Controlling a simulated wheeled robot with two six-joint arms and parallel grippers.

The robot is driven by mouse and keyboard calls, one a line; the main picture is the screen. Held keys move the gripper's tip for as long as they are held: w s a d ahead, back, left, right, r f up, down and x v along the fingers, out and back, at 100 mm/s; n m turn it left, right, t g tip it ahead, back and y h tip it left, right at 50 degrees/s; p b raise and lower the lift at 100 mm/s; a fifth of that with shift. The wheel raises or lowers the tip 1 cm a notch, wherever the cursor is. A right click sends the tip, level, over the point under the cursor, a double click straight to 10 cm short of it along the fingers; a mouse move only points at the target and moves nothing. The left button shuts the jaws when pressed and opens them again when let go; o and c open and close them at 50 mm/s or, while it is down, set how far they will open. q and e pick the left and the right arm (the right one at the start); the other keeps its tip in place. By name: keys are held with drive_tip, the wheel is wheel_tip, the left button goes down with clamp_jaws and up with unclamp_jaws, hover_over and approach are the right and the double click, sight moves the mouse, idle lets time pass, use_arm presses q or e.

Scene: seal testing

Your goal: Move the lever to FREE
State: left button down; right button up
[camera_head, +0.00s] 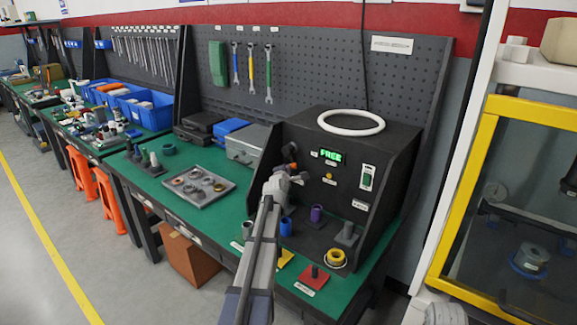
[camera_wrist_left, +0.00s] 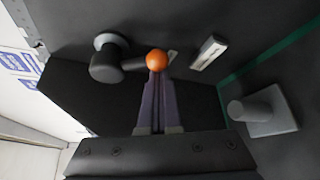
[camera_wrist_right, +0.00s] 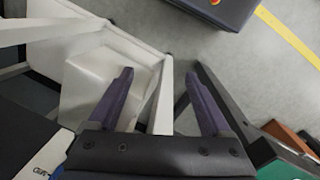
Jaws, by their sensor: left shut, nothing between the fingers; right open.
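The dark test box (camera_head: 335,210) stands on the green bench, and its green display (camera_head: 331,156) reads FREE. The lever is on the left of its front panel, partly hidden by my left arm in the head view. In the left wrist view the lever has a round grey hub, a short dark shaft (camera_wrist_left: 134,64) and an orange ball knob (camera_wrist_left: 157,60). My left gripper (camera_wrist_left: 156,76) is shut and empty, its fingertips right at the knob; I cannot tell whether they touch. My right gripper (camera_wrist_right: 160,72) is open and empty, away from the box.
A white ring (camera_head: 351,122) lies on the box. A switch (camera_head: 367,177) is on the panel's right. Blue and purple cylinders, a yellow ring part and a red plate (camera_head: 312,279) stand in front. A grey tray (camera_head: 199,187) lies left. A yellow-framed machine (camera_head: 476,150) stands right.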

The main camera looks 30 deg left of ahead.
sight(294, 164)
use_arm(q)
drive_tip(key=n+h+p, duration=0.1)
drive_tip(key=p, duration=0.1)
drive_tip(key=d+r+n+g+h+p, duration=0.1)
drive_tip(key=d+r+n+p, duration=0.1)
drive_tip(key=p, duration=0.1)
drive_tip(key=shift+s+d+r+n+h+p, duration=0.1)
drive_tip(key=shift+d+r+n+h+p, duration=0.1)
drive_tip(key=shift+n+h+p, duration=0.2)
drive_tip(key=d+r+n+g+h+p, duration=0.1)
drive_tip(key=r+n+h+p, duration=0.1)
drive_tip(key=p, duration=0.1)
drive_tip(key=shift+d, duration=0.1)
drive_tip(key=shift+p, duration=0.3)
drive_tip(key=shift+s+r, duration=0.1)
drive_tip(key=shift+s, duration=0.05)
drive_tip(key=p+v, duration=0.5)
drive_tip(key=v, duration=0.4)
drive_tip(key=shift+s+r, duration=0.25)
drive_tip(key=shift+s, duration=0.05)
idle(0.3)
